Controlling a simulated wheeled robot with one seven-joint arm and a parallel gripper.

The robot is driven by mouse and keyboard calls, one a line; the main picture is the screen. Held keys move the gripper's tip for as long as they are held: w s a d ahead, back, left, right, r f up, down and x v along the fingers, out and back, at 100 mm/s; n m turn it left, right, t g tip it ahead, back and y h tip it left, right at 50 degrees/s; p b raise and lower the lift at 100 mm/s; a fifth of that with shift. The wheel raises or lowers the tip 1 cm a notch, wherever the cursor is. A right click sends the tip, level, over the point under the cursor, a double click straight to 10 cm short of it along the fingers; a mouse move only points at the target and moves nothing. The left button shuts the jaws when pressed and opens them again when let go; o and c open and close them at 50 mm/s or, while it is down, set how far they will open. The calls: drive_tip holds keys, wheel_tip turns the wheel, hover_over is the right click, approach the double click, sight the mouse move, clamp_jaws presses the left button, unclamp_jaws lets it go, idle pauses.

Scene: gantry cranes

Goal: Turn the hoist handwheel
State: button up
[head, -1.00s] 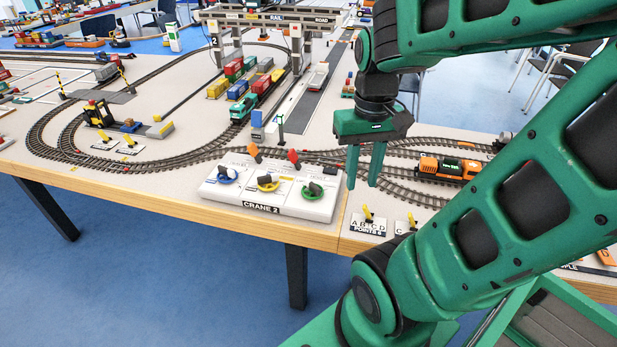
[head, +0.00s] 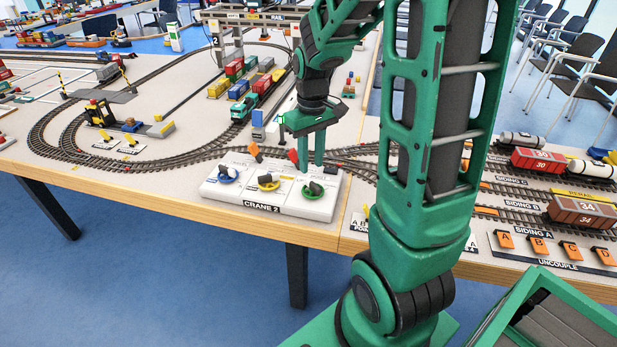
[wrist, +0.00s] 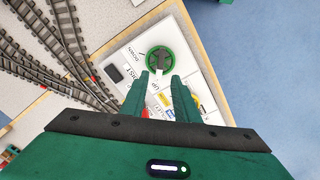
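The control box (head: 230,192) marked CRANE 2 carries a blue, a yellow and a green handwheel. The green handwheel (head: 309,197), at its right end, has a dark grip across it. In the wrist view, the green handwheel (wrist: 171,52) lies beside lettering that reads UP, DOWN and a partly legible HOIST. My gripper (head: 311,167) points down just above and behind the green handwheel. In the wrist view, its fingers (wrist: 163,78) are apart with nothing between them, and the wheel shows just beyond their tips. I cannot tell contact with the wheel.
The blue handwheel (head: 227,175) and yellow handwheel (head: 267,183) sit to the left on the same box. Two levers, orange (head: 254,150) and red (head: 293,156), stand behind it.

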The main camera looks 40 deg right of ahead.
sight(311, 181)
drive_tip(key=shift+f, duration=3.05)
clamp_jaws()
